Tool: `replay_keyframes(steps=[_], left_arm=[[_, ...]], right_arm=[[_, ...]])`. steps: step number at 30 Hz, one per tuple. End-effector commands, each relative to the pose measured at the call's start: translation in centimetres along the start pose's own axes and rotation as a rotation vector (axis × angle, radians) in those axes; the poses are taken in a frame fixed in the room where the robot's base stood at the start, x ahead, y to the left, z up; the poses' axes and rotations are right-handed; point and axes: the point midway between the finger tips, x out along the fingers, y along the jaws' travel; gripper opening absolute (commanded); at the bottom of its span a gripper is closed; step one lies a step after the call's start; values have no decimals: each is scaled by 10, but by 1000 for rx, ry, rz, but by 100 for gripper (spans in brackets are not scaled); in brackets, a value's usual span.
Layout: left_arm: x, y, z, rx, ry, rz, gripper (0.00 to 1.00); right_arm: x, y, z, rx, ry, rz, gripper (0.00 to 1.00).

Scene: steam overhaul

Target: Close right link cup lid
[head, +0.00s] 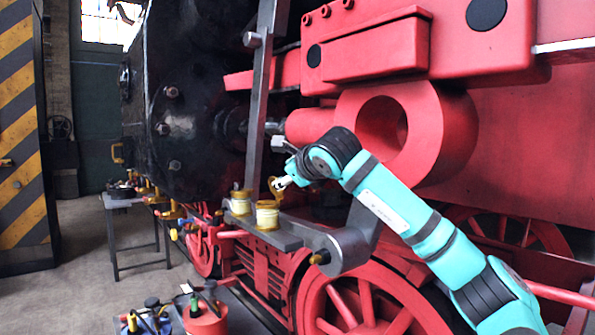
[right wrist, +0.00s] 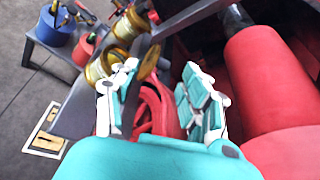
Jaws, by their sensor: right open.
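The right link cup (head: 267,216) is a brass-coloured pot on the grey link in the head view. Its round brass lid (head: 277,187) stands raised at the cup's right side. In the right wrist view the cup (right wrist: 98,70) is partly behind a finger, and the lid (right wrist: 149,62) shows edge-on near the left finger. My right gripper (head: 286,183) is open, right beside the lid; whether it touches the lid I cannot tell. In the right wrist view its fingers (right wrist: 160,95) are spread wide. My left gripper is out of view.
A second brass cup (head: 240,203) stands just left of the first. A dark upright bar (head: 262,90) rises behind the cups. Red wheels (head: 365,300) lie below. A grey table (head: 120,201) and a red can (head: 205,317) stand at left. The floor at left is partly clear.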

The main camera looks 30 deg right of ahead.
Motion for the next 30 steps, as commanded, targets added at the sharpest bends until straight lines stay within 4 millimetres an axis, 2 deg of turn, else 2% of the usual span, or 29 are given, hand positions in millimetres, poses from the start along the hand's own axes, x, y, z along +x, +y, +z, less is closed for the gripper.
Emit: replay_keyframes(steps=[1,6,12,24,30], left_arm=[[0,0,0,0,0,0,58],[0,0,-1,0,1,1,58],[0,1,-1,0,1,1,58],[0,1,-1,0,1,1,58],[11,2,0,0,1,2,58]], right_arm=[[-12,-1,0,-1,-3,-1,46],[-45,-2,0,0,-2,-3,46],[-67,-2,0,1,-1,-3,46],[-70,-1,-1,2,-3,-1,45],[-61,12,-17,60,-77,58,45]])
